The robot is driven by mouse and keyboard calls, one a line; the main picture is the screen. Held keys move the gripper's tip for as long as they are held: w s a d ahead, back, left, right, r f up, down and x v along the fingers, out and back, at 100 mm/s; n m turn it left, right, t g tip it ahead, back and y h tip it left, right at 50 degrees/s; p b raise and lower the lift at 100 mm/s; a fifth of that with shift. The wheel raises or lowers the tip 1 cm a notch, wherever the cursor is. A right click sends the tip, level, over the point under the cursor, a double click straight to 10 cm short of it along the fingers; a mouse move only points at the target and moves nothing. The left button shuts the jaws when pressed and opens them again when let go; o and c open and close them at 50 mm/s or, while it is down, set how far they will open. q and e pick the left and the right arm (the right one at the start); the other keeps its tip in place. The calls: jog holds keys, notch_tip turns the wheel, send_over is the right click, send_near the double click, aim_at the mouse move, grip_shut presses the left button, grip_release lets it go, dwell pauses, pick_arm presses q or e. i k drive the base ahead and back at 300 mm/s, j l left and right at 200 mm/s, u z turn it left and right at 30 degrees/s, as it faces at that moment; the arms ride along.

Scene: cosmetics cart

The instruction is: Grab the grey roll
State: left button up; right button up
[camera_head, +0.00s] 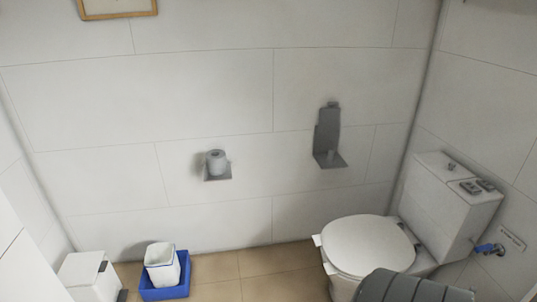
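A small grey-white toilet roll (216,161) stands upright on a small grey wall holder (218,176) on the back wall, left of the picture's middle. It is the only roll that I can make out clearly.
A second grey wall holder (328,140) with a tall back plate is to the right. A toilet with a closed lid (368,246) stands at lower right. A white bin (162,262) in a blue tray (165,292) and a white box (88,278) stand at lower left. Tiled floor (270,262) shows between.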

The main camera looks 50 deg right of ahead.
aim_at(216, 163)
jog(key=z, duration=1.3)
jog(key=i, duration=0.15)
